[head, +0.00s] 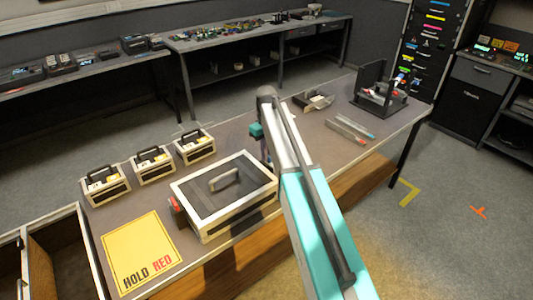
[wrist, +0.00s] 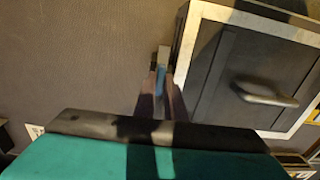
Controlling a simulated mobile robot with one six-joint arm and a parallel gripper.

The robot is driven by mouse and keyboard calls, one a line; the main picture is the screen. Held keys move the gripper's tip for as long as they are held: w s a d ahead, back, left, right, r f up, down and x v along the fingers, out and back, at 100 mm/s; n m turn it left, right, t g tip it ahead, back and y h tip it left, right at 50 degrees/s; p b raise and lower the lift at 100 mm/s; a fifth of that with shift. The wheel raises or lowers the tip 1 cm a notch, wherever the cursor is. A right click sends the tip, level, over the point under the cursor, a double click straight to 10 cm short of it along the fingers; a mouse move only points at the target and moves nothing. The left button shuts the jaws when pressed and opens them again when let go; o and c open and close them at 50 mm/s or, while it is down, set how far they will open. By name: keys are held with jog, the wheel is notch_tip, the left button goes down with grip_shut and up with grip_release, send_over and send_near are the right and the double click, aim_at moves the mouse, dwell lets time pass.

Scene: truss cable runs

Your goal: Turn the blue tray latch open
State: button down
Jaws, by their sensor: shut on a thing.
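The tray (head: 207,190) is a pale-edged box with a dark lid and a grey handle, on the table in the head view. It also fills the right of the wrist view (wrist: 215,62). The blue latch (wrist: 160,82) shows as a narrow blue strip beside the tray's edge in the wrist view. My gripper (wrist: 161,92) has its two fingers on either side of that strip, shut on it. In the head view my gripper (head: 267,158) is at the tray's far right corner, and the blue latch cannot be made out there. A red latch (head: 177,210) is on the tray's left side.
A yellow card reading "HOLD RED" (head: 140,252) lies left of the tray. Several small handled cases (head: 152,166) stand behind it. A dark stand (head: 380,97), a grey holder (head: 313,101) and thin tools (head: 350,130) are farther right. Bare tabletop lies between.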

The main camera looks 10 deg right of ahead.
jog(key=shift+r, duration=0.1)
jog(key=c, duration=1.8)
grip_release()
jog(key=shift+r+b, duration=1.45)
jog(key=shift+r, duration=5.4)
